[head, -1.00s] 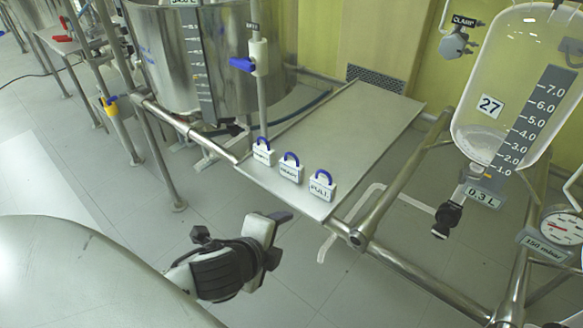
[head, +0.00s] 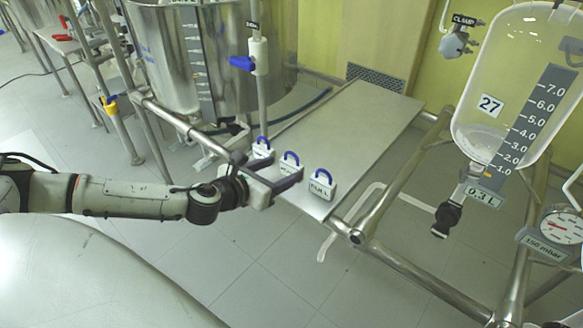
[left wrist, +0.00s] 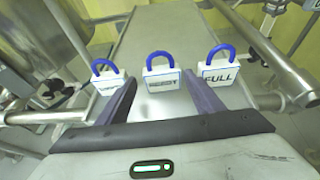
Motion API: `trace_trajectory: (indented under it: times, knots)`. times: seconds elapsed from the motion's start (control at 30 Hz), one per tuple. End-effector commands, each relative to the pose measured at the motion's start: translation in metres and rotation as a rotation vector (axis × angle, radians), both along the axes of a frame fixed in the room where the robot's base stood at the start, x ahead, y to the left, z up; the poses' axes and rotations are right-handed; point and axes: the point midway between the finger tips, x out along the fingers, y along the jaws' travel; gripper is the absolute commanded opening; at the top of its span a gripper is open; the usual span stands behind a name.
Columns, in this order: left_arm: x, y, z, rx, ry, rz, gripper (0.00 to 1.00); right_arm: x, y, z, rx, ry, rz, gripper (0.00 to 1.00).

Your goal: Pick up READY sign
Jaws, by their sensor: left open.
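The READY sign (head: 289,168), a small white block with a blue loop handle, stands upright near the front edge of the metal shelf, between two similar signs. In the left wrist view the READY sign (left wrist: 161,74) is in the middle, its print blurred. My left gripper (head: 284,171) is open, its fingers reaching in from the front left. In the left wrist view its fingers (left wrist: 159,84) lie to the left and right of the READY sign, with gaps; I cannot tell whether the tips reach its depth. My right gripper is not in view.
The FULL sign (head: 321,184) stands close on the right and another blue-handled sign (head: 262,149) close on the left. The metal shelf (head: 350,125) behind is bare. Steel pipes frame it; a glass vessel (head: 510,85) hangs to the right, a steel tank (head: 160,60) stands back left.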

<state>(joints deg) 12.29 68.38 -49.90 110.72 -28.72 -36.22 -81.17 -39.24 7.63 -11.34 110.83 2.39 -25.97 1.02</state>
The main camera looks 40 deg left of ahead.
Motion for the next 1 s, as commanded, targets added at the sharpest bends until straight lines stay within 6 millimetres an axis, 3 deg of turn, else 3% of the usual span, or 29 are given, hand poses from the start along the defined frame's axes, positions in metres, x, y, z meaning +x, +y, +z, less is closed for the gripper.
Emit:
trace_trajectory:
  times: [0.33, 0.63, 0.83, 1.0]
  knots:
    - [0.043, -0.003, -0.016, -0.004, -0.001, 0.004, 0.61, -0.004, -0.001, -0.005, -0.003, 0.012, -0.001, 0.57]
    - [0.048, -0.004, -0.019, -0.003, 0.001, 0.001, 0.61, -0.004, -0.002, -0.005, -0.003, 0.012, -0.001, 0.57]
    - [0.048, -0.004, -0.019, -0.002, 0.001, 0.002, 0.29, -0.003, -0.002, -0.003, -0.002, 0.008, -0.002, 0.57]
    - [0.048, -0.004, -0.019, -0.003, 0.000, 0.002, 0.29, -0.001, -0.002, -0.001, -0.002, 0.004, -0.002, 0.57]
